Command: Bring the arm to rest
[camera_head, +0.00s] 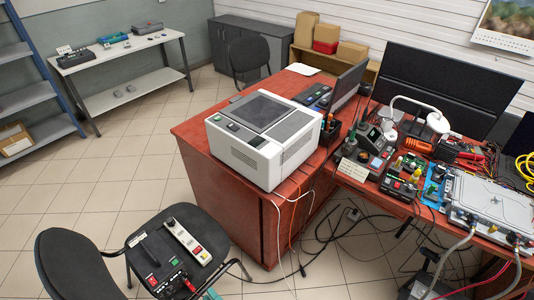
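My arm and gripper do not show in this view. A silver plate-like unit (495,204) lies on the red desk at the right edge. A grey hose (449,264) hangs from its front edge, and a second grey hose (515,272) hangs farther right. Their lower ends run out of the picture or are too small to make out.
A white printer-like machine (263,138) stands on the red desk (190,131). Tools and electronics crowd the desk's right part. A black chair (75,266) at the front holds several devices. Cables lie on the floor under the desk. The tiled floor (120,170) at left is clear.

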